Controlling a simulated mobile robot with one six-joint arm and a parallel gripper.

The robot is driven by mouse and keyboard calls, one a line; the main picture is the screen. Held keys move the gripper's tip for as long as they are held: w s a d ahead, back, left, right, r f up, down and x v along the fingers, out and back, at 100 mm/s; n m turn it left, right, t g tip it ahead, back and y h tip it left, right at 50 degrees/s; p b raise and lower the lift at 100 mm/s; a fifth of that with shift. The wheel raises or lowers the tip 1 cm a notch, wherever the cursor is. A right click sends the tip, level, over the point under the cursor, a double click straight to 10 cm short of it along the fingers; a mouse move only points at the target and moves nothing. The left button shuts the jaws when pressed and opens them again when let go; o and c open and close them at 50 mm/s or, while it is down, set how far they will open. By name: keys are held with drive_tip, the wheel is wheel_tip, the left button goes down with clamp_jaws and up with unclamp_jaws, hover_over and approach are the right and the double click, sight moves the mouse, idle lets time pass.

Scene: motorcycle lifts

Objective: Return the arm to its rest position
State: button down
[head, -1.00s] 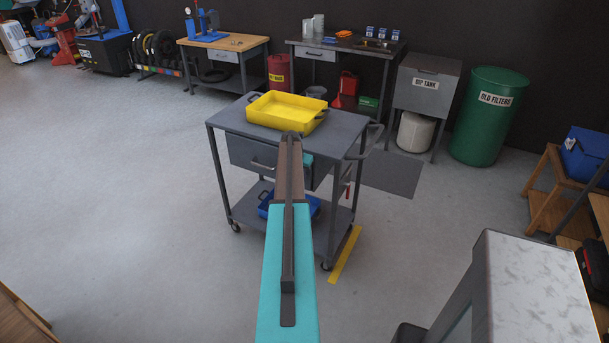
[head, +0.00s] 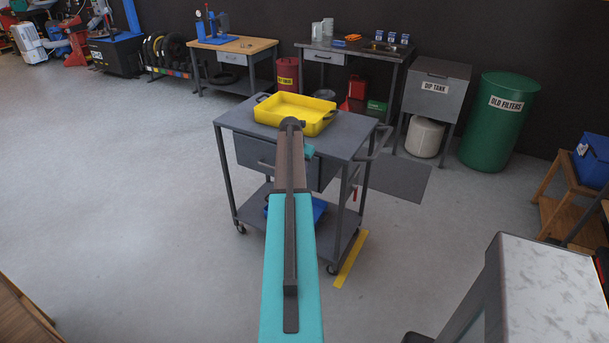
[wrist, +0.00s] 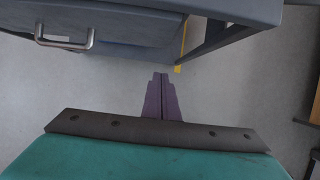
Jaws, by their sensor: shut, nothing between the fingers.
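My arm (head: 292,250), teal with a dark upper link, reaches forward from the bottom of the head view toward the grey cart. My gripper is hidden behind the arm there. In the wrist view my gripper (wrist: 161,76) has its purple fingers together, with nothing between them. The fingers point at open floor beside the cart. The cart's drawer front with its metal handle (wrist: 64,40) shows above and to the left of them, apart from the fingers.
The grey cart (head: 233,117) carries a yellow tray (head: 316,130) on top and a blue tray (head: 318,208) on its lower shelf. A marble-topped counter (head: 550,285) stands close at the right. A wooden edge (head: 25,310) is at lower left. Floor left of the cart is clear.

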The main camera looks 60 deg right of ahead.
drive_tip(key=shift+a+r, duration=0.15)
drive_tip(key=shift+r, duration=0.25)
drive_tip(key=shift+w, duration=0.1)
